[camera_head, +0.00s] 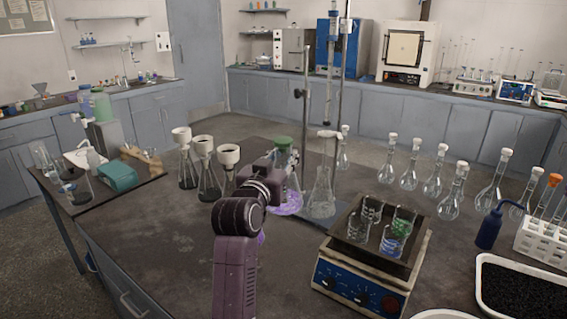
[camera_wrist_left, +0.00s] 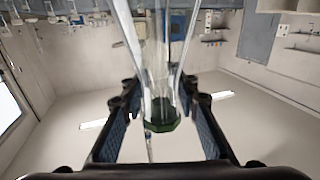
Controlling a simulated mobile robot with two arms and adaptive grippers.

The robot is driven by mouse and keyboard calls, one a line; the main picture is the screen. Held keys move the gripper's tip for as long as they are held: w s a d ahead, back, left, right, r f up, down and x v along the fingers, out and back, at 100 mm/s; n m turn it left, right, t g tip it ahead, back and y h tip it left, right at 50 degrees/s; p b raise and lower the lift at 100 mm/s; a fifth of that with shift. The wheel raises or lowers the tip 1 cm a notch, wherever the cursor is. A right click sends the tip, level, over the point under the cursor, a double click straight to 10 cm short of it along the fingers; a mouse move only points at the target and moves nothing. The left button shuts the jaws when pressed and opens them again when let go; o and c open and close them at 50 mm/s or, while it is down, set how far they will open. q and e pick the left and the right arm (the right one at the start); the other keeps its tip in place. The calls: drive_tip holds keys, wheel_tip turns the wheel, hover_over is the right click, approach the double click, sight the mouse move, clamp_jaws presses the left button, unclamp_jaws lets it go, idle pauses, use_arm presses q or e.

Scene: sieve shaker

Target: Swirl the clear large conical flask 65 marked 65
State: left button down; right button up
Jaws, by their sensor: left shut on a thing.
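A clear conical flask (camera_head: 287,203) with a purple tint low in its body and a green stopper (camera_head: 283,143) is at the middle of the dark bench, partly hidden behind my left arm. No number is legible on it. My left gripper (camera_head: 286,165) is shut on its neck, just below the stopper. In the left wrist view the clear glass neck (camera_wrist_left: 160,85) stands between the two fingers, with the green stopper (camera_wrist_left: 163,123) at its end. I cannot tell whether the flask's base touches the bench. My right gripper is not in view.
A clear conical flask (camera_head: 322,198) under a burette on a stand (camera_head: 337,90) is close on the right. A shaker (camera_head: 362,282) with beakers stands in front right. Three funnel-topped flasks (camera_head: 207,180) stand left. Round flasks line the right. The bench's front left is clear.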

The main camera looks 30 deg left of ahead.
sight(284, 138)
use_arm(q)
wheel_tip(284, 138, up, 6)
drive_tip(key=p, duration=0.5)
drive_tip(key=shift+f, duration=0.2)
drive_tip(key=shift+w, duration=0.15)
